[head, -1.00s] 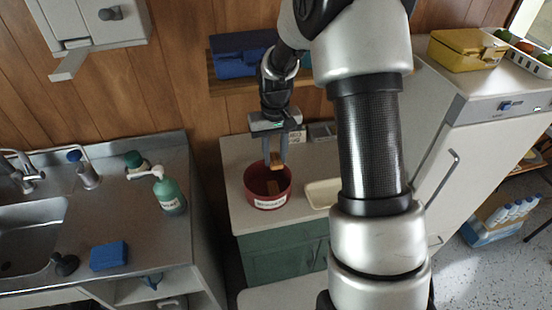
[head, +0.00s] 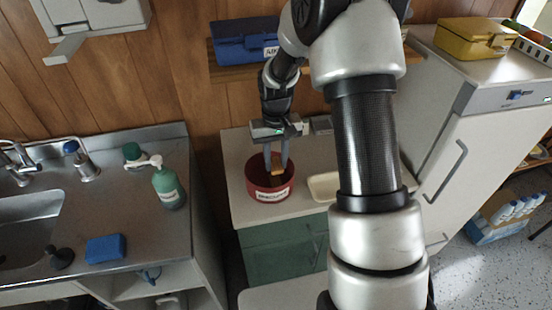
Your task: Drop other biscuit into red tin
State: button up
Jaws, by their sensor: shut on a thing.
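The red tin (head: 252,180) stands on the light worktop above the green cabinet, with a white label on its front. My gripper (head: 276,164) points down over the tin's opening. Its fingers are shut on a tan biscuit (head: 276,172), held at about rim height or a little inside the tin. The fingers and biscuit hide part of the tin's inside, and I cannot clearly tell what lies at the bottom.
A pale tray (head: 322,187) sits right of the tin, partly behind my arm. A shelf with a blue box (head: 243,42) is on the wall above. The sink counter with a green bottle (head: 168,186) and blue sponge (head: 105,248) is left. A white fridge (head: 455,150) stands right.

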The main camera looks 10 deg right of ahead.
aim_at(276, 166)
jog(key=o, duration=1.1)
notch_tip(276, 166, up, 18)
jog(key=shift+f, duration=0.25)
jog(key=shift+r, duration=0.1)
jog(key=s+r+t, duration=0.3)
jog(key=s+r, duration=0.6)
jog(key=s, duration=0.3)
jog(key=s+t, duration=0.2)
jog(key=s, duration=1)
jog(key=shift+s+f+t, duration=0.15)
jog(key=shift+f+t, duration=0.15)
jog(key=shift+f, duration=0.1)
